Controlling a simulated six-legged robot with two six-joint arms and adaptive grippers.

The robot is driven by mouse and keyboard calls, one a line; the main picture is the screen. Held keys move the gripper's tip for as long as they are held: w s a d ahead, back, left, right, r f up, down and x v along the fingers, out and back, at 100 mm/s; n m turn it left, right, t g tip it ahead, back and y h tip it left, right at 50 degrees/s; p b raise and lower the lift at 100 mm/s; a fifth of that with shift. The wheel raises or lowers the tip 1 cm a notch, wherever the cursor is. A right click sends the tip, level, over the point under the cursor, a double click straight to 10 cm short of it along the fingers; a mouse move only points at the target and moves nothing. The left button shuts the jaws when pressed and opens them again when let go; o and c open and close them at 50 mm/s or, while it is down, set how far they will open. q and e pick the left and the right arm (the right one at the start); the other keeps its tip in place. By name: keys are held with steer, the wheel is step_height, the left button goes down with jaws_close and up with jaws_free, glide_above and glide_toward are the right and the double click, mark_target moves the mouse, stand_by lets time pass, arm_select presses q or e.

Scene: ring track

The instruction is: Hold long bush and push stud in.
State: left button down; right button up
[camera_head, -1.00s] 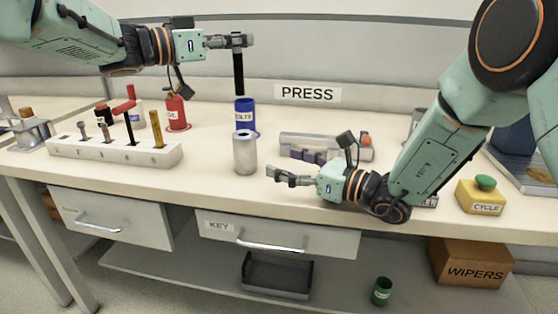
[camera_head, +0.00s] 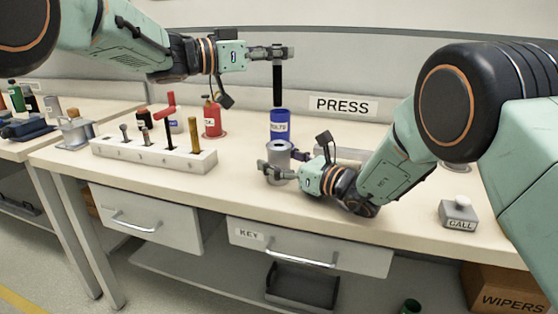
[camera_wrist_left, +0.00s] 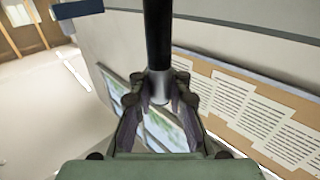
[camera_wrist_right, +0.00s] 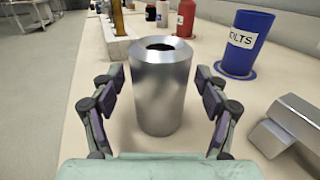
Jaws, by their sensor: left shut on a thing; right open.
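The long bush (camera_wrist_right: 161,92) is a silver upright cylinder with a dark hole in its top, standing on the bench; it also shows in the head view (camera_head: 279,155). My right gripper (camera_wrist_right: 160,105) is open, with one finger on each side of the bush and a visible gap on both sides. The stud (camera_head: 278,86) is a dark rod hanging upright above the blue cup in the head view. My left gripper (camera_head: 277,53) is shut on its upper end; the left wrist view also shows the dark stud (camera_wrist_left: 158,40) between the fingers.
A blue cup labelled for bolts (camera_head: 280,125) stands just behind the bush. A white rack (camera_head: 150,153) with several tools is at left, and a red oil can (camera_head: 212,120) is behind it. A grey call button (camera_head: 459,214) sits at right. Metal blocks (camera_wrist_right: 290,125) lie right of the bush.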

steer(key=c, duration=1.4)
steer(key=shift+c, duration=0.2)
stand_by(0.3)
